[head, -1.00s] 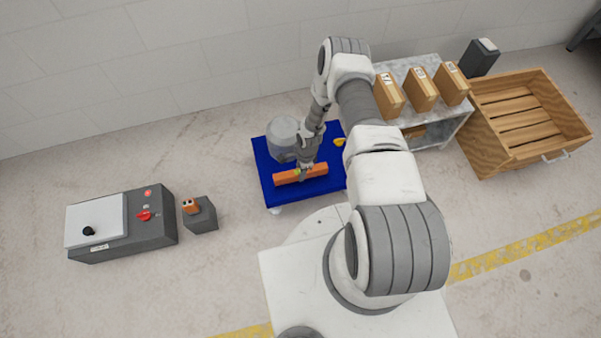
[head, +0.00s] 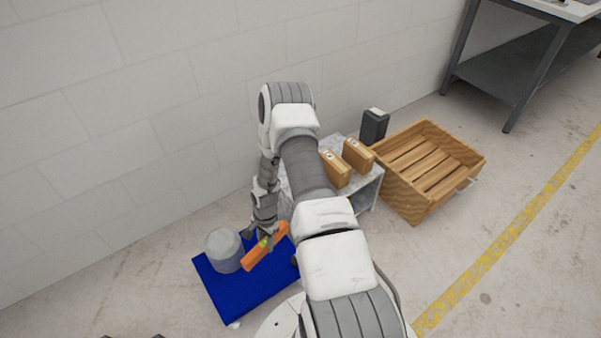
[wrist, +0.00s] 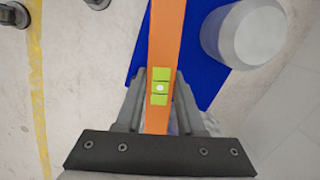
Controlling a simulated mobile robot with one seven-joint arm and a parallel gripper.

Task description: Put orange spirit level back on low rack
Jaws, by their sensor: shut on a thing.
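The orange spirit level (head: 254,257) is a long orange bar with a green vial section at its middle. My gripper (head: 266,240) is shut on it near the middle and holds it over the right part of the blue platform (head: 222,291). In the wrist view the level (wrist: 167,35) runs lengthwise between the two fingers (wrist: 160,95), with the green vial facing the camera. The grey rack (head: 367,194) stands behind and to the right of my arm. It carries wooden boxes on top, and my arm hides much of it.
A grey cylinder (head: 223,250) stands on the blue platform, left of the level. Two wooden boxes (head: 336,168) (head: 358,155) show on the rack. A wooden crate (head: 425,195) and a dark container (head: 374,126) stand right of the rack. A workbench (head: 525,60) is at far right.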

